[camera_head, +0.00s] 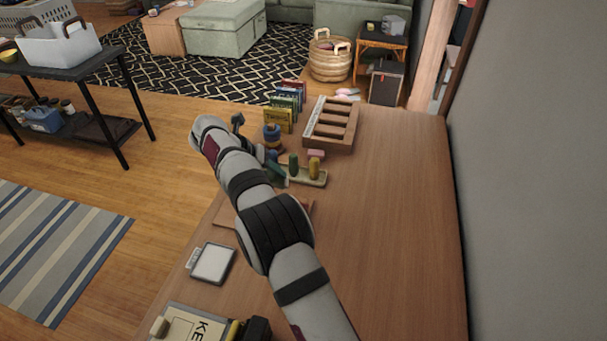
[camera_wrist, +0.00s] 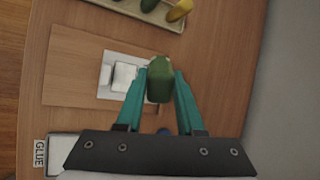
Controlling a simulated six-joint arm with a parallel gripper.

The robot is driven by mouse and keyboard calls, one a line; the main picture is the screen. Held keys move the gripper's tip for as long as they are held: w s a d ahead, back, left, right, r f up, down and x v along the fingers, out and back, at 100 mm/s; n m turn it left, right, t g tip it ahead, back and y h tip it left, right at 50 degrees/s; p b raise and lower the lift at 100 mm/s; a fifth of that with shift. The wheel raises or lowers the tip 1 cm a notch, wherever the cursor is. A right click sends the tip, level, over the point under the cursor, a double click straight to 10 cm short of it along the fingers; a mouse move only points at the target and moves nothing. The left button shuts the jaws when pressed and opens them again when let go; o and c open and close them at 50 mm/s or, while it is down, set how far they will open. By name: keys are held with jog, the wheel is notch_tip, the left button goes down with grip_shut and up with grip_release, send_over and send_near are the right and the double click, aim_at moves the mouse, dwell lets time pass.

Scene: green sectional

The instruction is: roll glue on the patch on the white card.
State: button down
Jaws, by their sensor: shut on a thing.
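My gripper (camera_wrist: 161,76) has teal fingers shut on a dark green rounded handle (camera_wrist: 160,88). The lower part of the held tool is hidden from view. The white card (camera_wrist: 105,92) lies on a brown board (camera_wrist: 72,62), left of the held tool in the wrist view. A pale raised patch (camera_wrist: 124,76) shows on the card; I cannot tell whether glue is on it. In the head view my arm hides the card, and part of the board (camera_head: 224,215) shows. The glue pad (camera_head: 212,263), with its label, lies left of my arm; its label also shows in the wrist view (camera_wrist: 40,154).
A tray (camera_head: 317,181) holding green and yellow handled tools stands beyond the board. Stacked blue and tan rings (camera_head: 272,138), several upright boxes (camera_head: 285,108) and a wooden rack (camera_head: 332,124) stand behind it. The table's right side is clear, beside a grey wall (camera_head: 525,170).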

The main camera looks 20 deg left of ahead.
jog(key=shift+f, duration=3.45)
jog(key=shift+s+a+f, duration=0.1)
jog(key=shift+s+f, duration=0.35)
jog(key=shift+f, duration=0.05)
jog(key=shift+s, duration=1.55)
jog(key=shift+w, duration=1.85)
jog(key=shift+w+r, duration=0.2)
jog(key=shift+r, duration=3.8)
